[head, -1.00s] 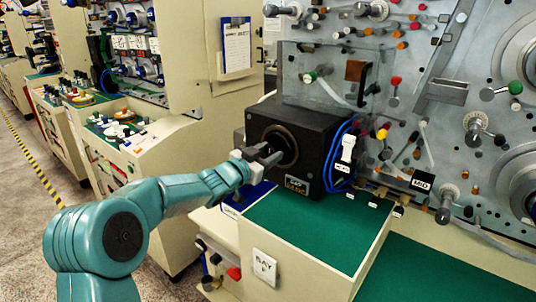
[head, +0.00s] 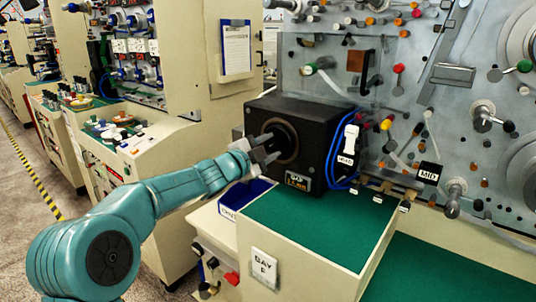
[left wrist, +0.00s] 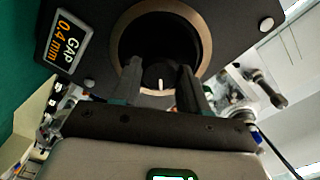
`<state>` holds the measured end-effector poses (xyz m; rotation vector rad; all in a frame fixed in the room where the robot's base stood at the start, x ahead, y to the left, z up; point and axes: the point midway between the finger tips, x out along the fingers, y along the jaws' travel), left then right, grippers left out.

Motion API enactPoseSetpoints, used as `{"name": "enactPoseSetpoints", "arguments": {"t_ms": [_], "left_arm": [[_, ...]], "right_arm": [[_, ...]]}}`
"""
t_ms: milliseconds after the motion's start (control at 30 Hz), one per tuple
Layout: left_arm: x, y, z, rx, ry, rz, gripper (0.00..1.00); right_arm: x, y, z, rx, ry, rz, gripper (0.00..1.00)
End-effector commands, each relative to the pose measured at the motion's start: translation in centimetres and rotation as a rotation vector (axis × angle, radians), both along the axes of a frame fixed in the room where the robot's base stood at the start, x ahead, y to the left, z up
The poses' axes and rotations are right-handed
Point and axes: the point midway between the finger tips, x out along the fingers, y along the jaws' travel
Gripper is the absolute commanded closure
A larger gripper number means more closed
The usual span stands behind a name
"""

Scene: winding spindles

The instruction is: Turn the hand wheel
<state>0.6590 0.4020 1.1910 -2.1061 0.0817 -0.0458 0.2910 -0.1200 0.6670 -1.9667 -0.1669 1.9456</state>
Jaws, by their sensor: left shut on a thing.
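The black hand wheel (head: 284,135) sits inside a bronze ring on the front of a black box (head: 318,125). In the left wrist view the dark round wheel (left wrist: 158,40) fills the ring, and a small dark knob with a white mark (left wrist: 160,82) shows between my fingers. My left gripper (head: 266,152) is at the wheel's front, one finger on each side of the knob (left wrist: 160,78), and is shut on it. The fingers hide part of the wheel in the head view. My right gripper is not in view.
A gap label (left wrist: 62,44) reads 0.4 mm beside the wheel. A green-topped bench (head: 320,225) is clear in front of the box. Blue cables (head: 334,150) hang at the box's right side.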

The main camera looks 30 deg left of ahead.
Motion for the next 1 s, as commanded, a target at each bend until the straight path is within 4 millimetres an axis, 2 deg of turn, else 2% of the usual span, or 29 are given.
{"name": "enactPoseSetpoints", "arguments": {"t_ms": [33,500,1000], "left_arm": [[0.0,-0.1,-0.3,0.047,-0.006,-0.003,0.87],[0.0,-0.2,-0.5,0.491,-0.039,-0.004,0.87],[0.0,-0.2,-0.8,0.884,-0.067,-0.007,0.87]], "right_arm": [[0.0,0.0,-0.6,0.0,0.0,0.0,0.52],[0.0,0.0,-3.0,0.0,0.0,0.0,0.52],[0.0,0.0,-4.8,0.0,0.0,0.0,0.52]]}}
